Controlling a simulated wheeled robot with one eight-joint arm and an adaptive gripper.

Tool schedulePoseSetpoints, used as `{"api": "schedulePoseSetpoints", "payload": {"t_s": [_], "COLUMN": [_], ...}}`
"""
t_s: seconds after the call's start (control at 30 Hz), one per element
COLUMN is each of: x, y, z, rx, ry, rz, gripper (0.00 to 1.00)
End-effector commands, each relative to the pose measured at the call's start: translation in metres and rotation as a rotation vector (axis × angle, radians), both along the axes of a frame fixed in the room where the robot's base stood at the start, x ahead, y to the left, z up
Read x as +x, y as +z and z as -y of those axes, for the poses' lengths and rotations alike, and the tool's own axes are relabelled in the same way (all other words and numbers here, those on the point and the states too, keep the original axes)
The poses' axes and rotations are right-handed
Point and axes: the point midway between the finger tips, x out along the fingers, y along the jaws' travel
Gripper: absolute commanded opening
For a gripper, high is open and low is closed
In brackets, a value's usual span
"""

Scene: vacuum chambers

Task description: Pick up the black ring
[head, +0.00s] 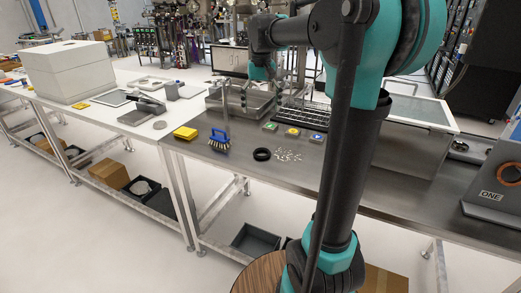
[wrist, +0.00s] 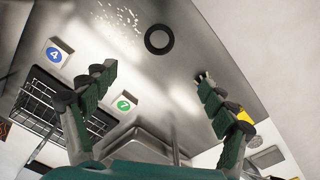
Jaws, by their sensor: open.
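The black ring (head: 262,154) lies flat on the dark steel bench, just left of a scatter of small metal pieces. In the wrist view the black ring (wrist: 159,27) is near the top, with its dark round rim fully visible and bench surface around it. My gripper (wrist: 153,74) is open, its two green fingers spread wide with nothing between them. The ring shows beyond the fingertips, apart from them. In the head view my arm reaches over the back of the bench, and the fingers are hard to make out there.
Small metal pieces (head: 288,155) lie right of the ring. A blue brush (head: 219,141) stands to its left, near yellow boxes (head: 185,133). Numbered blocks (head: 293,131) and a wire rack (head: 303,114) are behind. An orange-dialled machine (head: 497,180) stands far right. The bench front is clear.

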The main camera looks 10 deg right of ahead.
Motion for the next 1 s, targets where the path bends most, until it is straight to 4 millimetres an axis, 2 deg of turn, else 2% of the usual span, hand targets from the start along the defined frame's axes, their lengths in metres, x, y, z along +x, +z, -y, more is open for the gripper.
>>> {"api": "schedulePoseSetpoints", "payload": {"t_s": [0.07,0.5,0.63,0.87,1.0], "x": [0.001,0.0,0.0,-0.001,-0.003], "y": [-0.007,-0.093,-0.11,-0.124,-0.143], "z": [-0.001,0.0,0.0,-0.001,-0.001], "rx": [0.0,0.0,0.0,0.0,0.0], "ry": [0.0,0.0,0.0,0.0,0.001], "rz": [-0.003,-0.001,-0.001,-0.001,-0.001], "gripper": [0.84,0.84,0.84,0.84,0.84]}}
